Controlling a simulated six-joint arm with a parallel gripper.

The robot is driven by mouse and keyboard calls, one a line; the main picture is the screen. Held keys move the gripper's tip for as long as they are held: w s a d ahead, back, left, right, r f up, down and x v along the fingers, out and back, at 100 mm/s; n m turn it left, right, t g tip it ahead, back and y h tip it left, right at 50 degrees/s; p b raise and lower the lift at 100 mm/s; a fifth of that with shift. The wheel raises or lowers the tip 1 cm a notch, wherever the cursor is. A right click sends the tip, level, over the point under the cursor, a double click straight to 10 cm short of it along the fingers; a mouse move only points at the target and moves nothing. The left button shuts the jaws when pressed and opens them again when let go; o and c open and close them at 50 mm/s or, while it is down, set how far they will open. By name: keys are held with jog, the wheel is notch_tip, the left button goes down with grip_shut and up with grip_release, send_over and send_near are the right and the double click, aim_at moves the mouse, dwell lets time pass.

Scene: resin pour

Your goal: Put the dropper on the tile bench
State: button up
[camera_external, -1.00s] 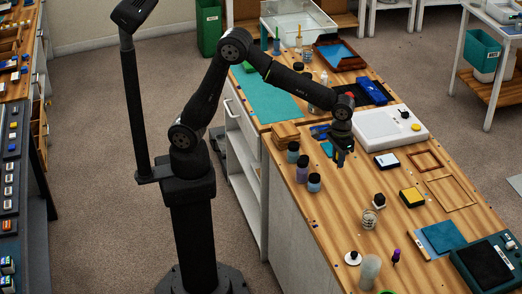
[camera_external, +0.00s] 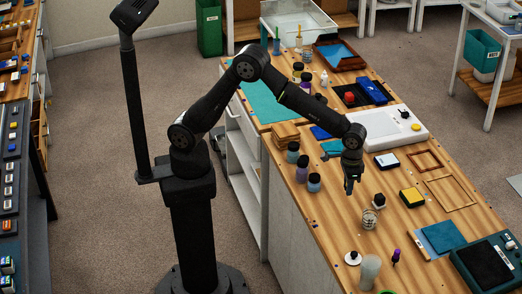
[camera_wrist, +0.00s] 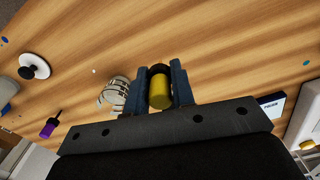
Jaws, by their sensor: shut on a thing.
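My gripper (camera_external: 350,188) is over the near part of the wooden bench (camera_external: 322,225), to the right of several dark-capped bottles. In the wrist view my gripper (camera_wrist: 160,72) is shut on a small yellow cylinder (camera_wrist: 160,93) with a dark end, held between the two fingers. Its shape suits a dropper or small bottle, but I cannot tell for certain. It does not show clearly in the external view. No bench is clearly marked as the tile bench; a dark bench on the left (camera_external: 38,205) carries small coloured pieces.
A white-and-black knobbed piece (camera_external: 353,258) and a purple piece (camera_external: 396,256) are nearer. A white panel (camera_external: 387,130) lies behind. Floor separates the benches.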

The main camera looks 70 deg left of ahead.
jog(key=shift+w+a+f, duration=0.2)
jog(key=shift+w+f, duration=0.2)
jog(key=shift+w, duration=0.15)
jog(key=shift+w+a+f, duration=0.2)
jog(key=shift+w+f, duration=0.15)
jog(key=shift+w, duration=0.15)
jog(key=shift+f, duration=1.9)
jog(key=shift+f, duration=0.15)
jog(key=o, duration=0.9)
notch_tip(320, 180, up, 12)
jog(key=shift+r, duration=0.2)
